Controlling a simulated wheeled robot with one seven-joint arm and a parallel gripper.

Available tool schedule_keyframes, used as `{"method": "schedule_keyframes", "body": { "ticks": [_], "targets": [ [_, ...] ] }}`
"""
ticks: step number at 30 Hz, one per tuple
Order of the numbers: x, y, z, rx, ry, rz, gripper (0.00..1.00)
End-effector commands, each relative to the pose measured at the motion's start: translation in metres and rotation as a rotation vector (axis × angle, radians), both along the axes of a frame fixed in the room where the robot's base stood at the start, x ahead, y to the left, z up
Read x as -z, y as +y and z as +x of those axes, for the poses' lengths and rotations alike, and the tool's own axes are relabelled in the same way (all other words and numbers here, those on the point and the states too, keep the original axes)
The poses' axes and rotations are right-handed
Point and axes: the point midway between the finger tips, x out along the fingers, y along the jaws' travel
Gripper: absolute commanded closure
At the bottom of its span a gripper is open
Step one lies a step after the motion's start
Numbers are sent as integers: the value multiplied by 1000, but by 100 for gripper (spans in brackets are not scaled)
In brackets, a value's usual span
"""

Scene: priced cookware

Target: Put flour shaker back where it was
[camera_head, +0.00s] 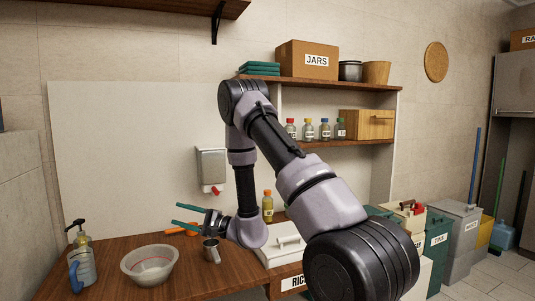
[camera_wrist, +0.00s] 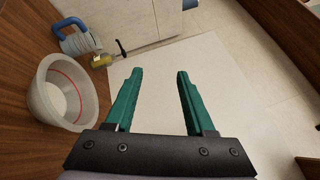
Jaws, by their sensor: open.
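My gripper (camera_head: 178,214) is open and empty above the wooden counter, its green fingers pointing left in the head view. In the wrist view the two fingers (camera_wrist: 159,74) stand apart with only the pale wall board behind them. A small metal cup with a handle (camera_head: 211,251) stands on the counter just below my wrist in the head view. It may be the flour shaker, but no label on it can be read. The wrist view does not show it. No other thing is clearly a flour shaker.
A pale bowl (camera_head: 149,266) with a red line stands left of the cup. A blue-handled jug (camera_head: 82,270) and a pump bottle (camera_head: 80,233) stand farther left. An orange item (camera_head: 181,230) lies behind my gripper. A yellow bottle (camera_head: 267,206) stands right. A dispenser (camera_head: 211,168) hangs above.

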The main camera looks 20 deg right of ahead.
Motion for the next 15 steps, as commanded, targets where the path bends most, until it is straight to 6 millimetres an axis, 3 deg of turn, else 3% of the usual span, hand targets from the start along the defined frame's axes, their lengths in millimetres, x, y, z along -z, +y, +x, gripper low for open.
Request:
{"method": "schedule_keyframes", "body": {
  "ticks": [1,6,10,15],
  "targets": [
    [-35,10,-12,-92,-9,5,45],
    [-112,33,-77,-407,24,-69,45],
    [-149,34,-133,-592,53,-215,45],
    [-172,14,-199,-723,91,-495,45]
  ]
}}
